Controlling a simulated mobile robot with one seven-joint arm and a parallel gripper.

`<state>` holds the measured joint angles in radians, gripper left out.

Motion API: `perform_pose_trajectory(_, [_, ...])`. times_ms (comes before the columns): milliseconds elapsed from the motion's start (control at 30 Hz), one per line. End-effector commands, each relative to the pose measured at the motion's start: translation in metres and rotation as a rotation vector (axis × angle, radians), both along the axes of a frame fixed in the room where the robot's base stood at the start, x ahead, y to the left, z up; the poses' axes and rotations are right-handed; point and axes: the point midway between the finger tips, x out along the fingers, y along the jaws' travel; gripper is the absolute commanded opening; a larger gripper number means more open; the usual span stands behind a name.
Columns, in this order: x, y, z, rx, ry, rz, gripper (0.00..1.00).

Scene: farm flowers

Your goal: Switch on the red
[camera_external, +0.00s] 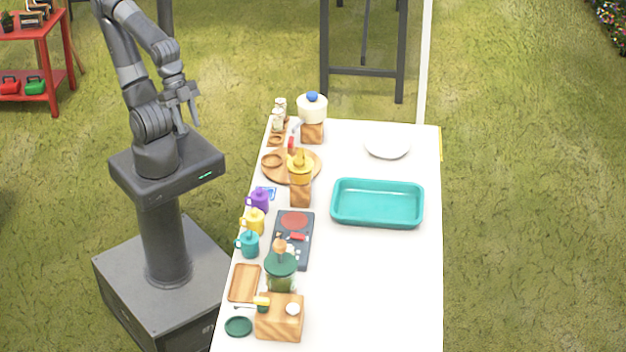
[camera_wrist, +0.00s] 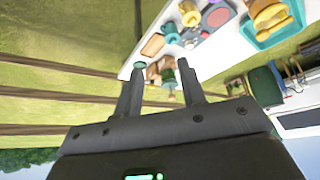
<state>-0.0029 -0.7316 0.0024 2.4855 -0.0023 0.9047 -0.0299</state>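A dark cooktop plate (camera_external: 280,258) lies on the white table, with a round red disc (camera_external: 294,221) at its far end. A small red part (camera_external: 298,237), perhaps a switch, sits near its middle; its setting is too small to tell. The red disc also shows in the wrist view (camera_wrist: 218,17). My gripper (camera_external: 187,120) is raised over my base, left of the table and well apart from the cooktop. In the wrist view my gripper (camera_wrist: 159,68) has its two fingers spread with nothing between them.
A green-lidded jar (camera_external: 281,265) stands at the cooktop's near end. Purple, yellow and teal mugs (camera_external: 249,244) line its left side. A yellow item on a wooden block (camera_external: 300,193) stands beyond it. A teal tray (camera_external: 377,222) lies right; the table's near right is clear.

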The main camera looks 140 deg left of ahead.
Motion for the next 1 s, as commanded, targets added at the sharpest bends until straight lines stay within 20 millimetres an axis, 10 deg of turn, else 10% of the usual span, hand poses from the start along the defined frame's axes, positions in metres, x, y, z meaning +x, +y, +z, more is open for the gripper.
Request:
perform_pose_trajectory(433, [0.073,0.022,0.013,-0.227,0.147,0.475,0.00])
perform_pose_trajectory(1000, [0.184,0.072,-0.013,-0.443,0.329,1.219,0.00])
